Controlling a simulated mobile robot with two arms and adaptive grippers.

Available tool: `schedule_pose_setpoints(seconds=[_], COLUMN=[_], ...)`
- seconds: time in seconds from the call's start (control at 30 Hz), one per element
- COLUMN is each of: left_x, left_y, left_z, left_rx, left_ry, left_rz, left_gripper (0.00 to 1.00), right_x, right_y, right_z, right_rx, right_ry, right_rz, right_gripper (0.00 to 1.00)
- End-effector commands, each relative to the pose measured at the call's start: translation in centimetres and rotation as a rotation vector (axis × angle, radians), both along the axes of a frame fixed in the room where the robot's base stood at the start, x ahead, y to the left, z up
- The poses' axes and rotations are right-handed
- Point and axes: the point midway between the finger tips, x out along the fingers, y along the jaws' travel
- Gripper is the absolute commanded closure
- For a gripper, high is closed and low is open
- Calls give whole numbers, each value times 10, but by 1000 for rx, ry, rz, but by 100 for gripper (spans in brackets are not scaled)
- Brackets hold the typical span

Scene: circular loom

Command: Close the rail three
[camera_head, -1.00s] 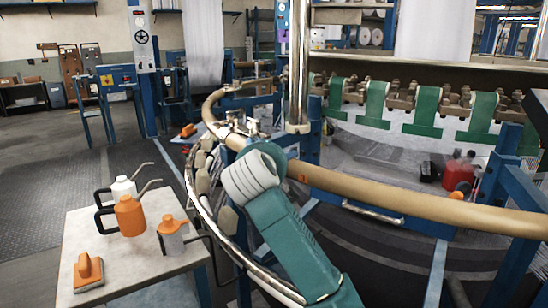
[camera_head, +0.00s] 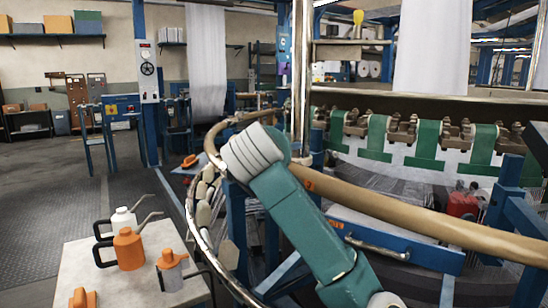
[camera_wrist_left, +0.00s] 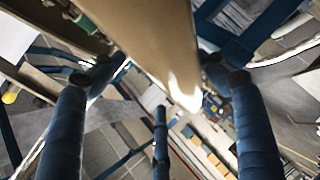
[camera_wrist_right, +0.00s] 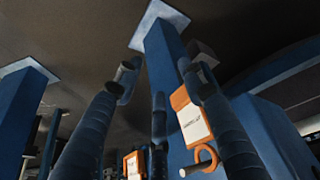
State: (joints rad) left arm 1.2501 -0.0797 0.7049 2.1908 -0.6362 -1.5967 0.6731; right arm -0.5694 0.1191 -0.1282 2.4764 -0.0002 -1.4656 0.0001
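A tan rounded rail (camera_head: 430,222) runs from the middle of the head view to its right edge, with a small orange mark near its left end. A curved tan rail piece (camera_head: 222,130) bends away on the left. I cannot read which one is rail three. A teal arm of mine with a white cuff crosses in front of the rail; its gripper is hidden. In the left wrist view my left gripper (camera_wrist_left: 160,80) has its fingers apart, with a long tan rail (camera_wrist_left: 150,40) between them or just beyond. My right gripper (camera_wrist_right: 158,85) is open and empty near blue posts.
A blue beam with a chrome handle (camera_head: 378,247) lies below the rail. A chrome post (camera_head: 301,70) stands behind it. A small table (camera_head: 75,250) with oil cans (camera_head: 128,248) is at lower left. Orange-and-white tags (camera_wrist_right: 190,115) hang by the right gripper.

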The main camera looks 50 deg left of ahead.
Motion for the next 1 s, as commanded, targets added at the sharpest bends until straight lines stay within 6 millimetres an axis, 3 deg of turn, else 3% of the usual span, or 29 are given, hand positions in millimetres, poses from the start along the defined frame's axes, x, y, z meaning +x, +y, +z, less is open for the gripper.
schedule_pose_setpoints(seconds=[0.27,0.6,1.0], left_x=[-6,-18,-34], left_y=[-7,-21,-39], left_z=[4,10,15], left_rx=[1,1,0], left_ry=[-1,-1,-1], left_rz=[0,-1,-1], left_gripper=[28,28,28], right_x=[-8,-35,-29], right_y=[-2,-9,-9], right_z=[2,0,9], right_rx=[-7,-24,-24], right_ry=[33,129,118], right_rz=[-3,-9,-10], right_gripper=[60,60,60])
